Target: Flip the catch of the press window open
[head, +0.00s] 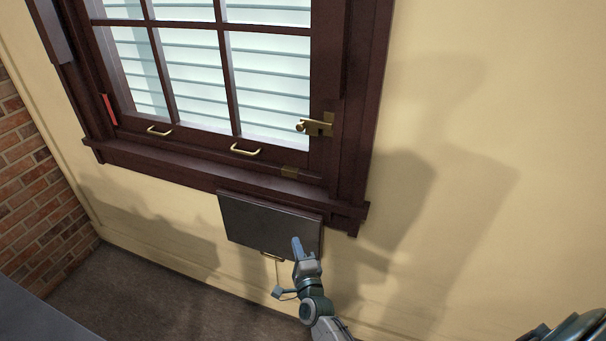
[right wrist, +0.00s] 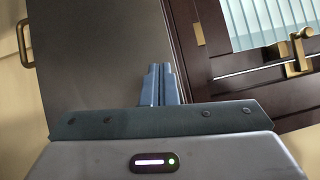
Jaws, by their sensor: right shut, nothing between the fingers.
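The brass catch (head: 316,126) of the window (head: 228,80) sits at the lower right corner of the sash, with a round knob at its left end. It also shows at the right of the right wrist view (right wrist: 297,50). My left gripper is not in view.
The dark flat panel (head: 250,217) hangs under the sill, with a brass handle (head: 272,257) at its lower edge. Two brass pulls (head: 246,150) are on the sash's bottom rail. A red strip (head: 109,110) marks the left jamb. The wall at right (head: 480,110) is clear.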

